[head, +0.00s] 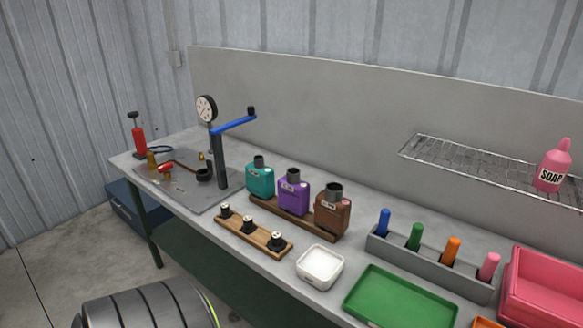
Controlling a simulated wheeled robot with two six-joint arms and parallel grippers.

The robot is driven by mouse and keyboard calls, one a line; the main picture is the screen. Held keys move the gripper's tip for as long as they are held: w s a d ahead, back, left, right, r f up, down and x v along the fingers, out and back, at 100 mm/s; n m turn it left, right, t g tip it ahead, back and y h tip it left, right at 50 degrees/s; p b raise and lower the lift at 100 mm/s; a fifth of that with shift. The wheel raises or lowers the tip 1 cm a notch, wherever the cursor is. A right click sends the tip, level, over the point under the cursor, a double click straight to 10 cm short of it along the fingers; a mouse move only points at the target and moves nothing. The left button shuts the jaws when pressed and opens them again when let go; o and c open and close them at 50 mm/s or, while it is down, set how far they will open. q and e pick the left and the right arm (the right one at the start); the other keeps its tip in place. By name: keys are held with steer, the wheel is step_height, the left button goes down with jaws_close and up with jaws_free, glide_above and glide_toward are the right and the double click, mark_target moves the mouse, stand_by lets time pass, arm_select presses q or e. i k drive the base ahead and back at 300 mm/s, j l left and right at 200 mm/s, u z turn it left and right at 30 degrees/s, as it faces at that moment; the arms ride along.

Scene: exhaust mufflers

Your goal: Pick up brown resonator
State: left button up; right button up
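The brown resonator (332,212) is a squat brown bottle-shaped body with a dark, wide neck and a small label. It stands upright at the right end of a wooden rack (268,208) on the workbench. A purple one (293,196) stands to its left, and a teal one (260,179) is at the rack's left end. Neither of my grippers shows in the head view.
In front of the rack lies a wooden strip (240,231) with three black plugs. A white dish (320,267), green tray (400,302) and grey holder (432,267) with coloured pegs are nearby. A gauge stand with blue lever (234,125) rises at left. A wire shelf (480,168) overhangs the right.

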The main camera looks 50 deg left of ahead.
mark_target(333, 210)
steer(key=u, duration=1.4)
